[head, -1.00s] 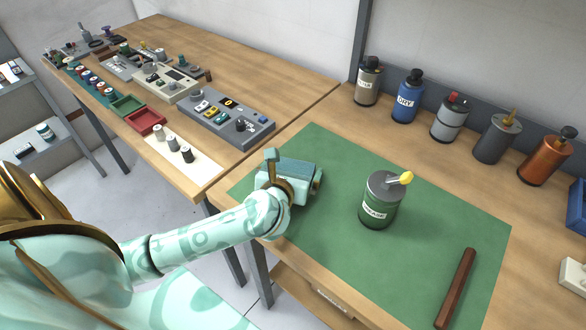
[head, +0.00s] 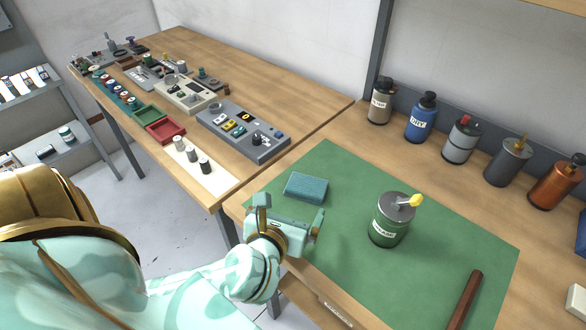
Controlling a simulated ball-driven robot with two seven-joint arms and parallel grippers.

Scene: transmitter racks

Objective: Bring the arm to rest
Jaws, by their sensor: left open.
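My left arm comes in from the left, pale green with gold bands. My left gripper (head: 289,212) is open and empty at the front left edge of the green mat (head: 350,175). A teal block (head: 306,188) lies on the mat just beyond the fingers, apart from them as far as I can tell. A green can labelled GREASE (head: 389,226) with a yellow-tipped spout stands upright on the mat, right of the gripper. My right gripper is out of view.
A brown bar (head: 465,300) lies at the mat's right side. Several bottles and cans, including a blue DRY bottle (head: 420,120), line the back. The left bench holds a grey control panel (head: 243,130), a red tray (head: 165,131) and small parts.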

